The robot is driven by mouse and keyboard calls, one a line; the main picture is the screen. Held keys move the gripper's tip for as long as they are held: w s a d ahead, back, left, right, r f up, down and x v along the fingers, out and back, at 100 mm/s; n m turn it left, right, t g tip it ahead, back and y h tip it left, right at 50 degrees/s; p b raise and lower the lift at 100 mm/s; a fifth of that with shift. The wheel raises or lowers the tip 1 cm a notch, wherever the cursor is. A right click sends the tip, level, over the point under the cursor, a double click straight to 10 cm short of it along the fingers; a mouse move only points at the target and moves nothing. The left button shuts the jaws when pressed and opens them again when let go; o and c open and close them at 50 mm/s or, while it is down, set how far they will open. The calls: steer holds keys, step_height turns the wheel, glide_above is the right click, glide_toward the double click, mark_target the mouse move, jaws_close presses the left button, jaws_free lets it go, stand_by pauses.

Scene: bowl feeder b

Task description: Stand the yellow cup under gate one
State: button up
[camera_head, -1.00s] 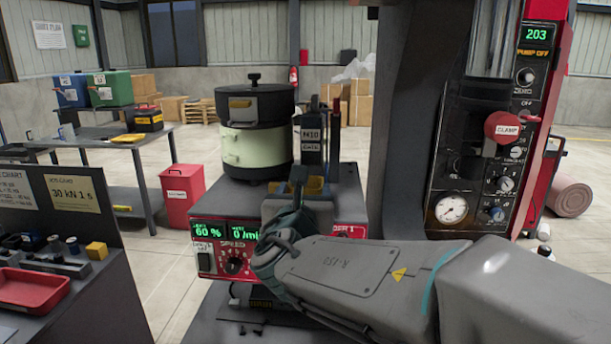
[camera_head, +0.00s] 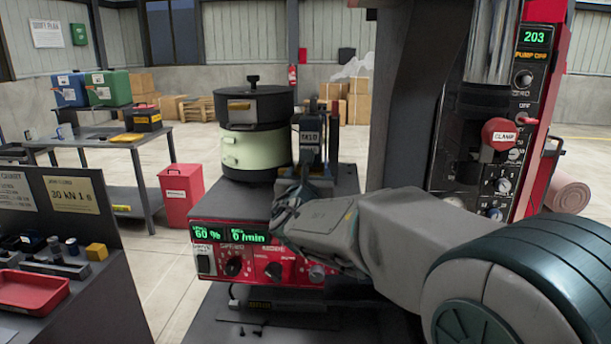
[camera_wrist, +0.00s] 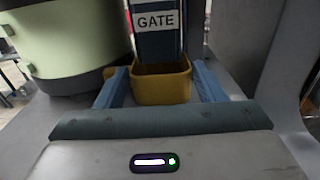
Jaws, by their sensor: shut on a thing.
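The yellow cup (camera_wrist: 160,88) is a squarish open container, seen in the wrist view between the two blue fingers of my gripper (camera_wrist: 162,92). My gripper is shut on it. The cup looks upright, directly in front of the dark gate post (camera_wrist: 156,42) labelled "GATE"; its number is cut off. I cannot tell whether the cup's base touches the surface below. In the head view my gripper (camera_head: 296,192) is at the foot of the gate post (camera_head: 310,145), and the cup is hidden there.
The black and pale green bowl feeder (camera_head: 255,150) stands left of the gate on a red control box (camera_head: 235,255). A dark column (camera_head: 405,110) and a red-edged panel (camera_head: 500,150) stand close on the right. A red tray (camera_head: 35,290) lies lower left.

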steer(key=shift+f+b, duration=0.4)
steer(key=shift+b, duration=0.15)
steer(key=shift+f+b, duration=0.25)
steer(key=shift+b, duration=0.05)
steer(key=o, duration=1.2)
steer(key=shift+r, duration=0.15)
steer(key=shift+r+p, duration=0.6)
steer(key=shift+p, duration=0.35)
steer(key=s+b, duration=0.1)
steer(key=s, duration=1.1)
steer(key=shift+a, duration=0.2)
steer(key=shift+f, duration=0.1)
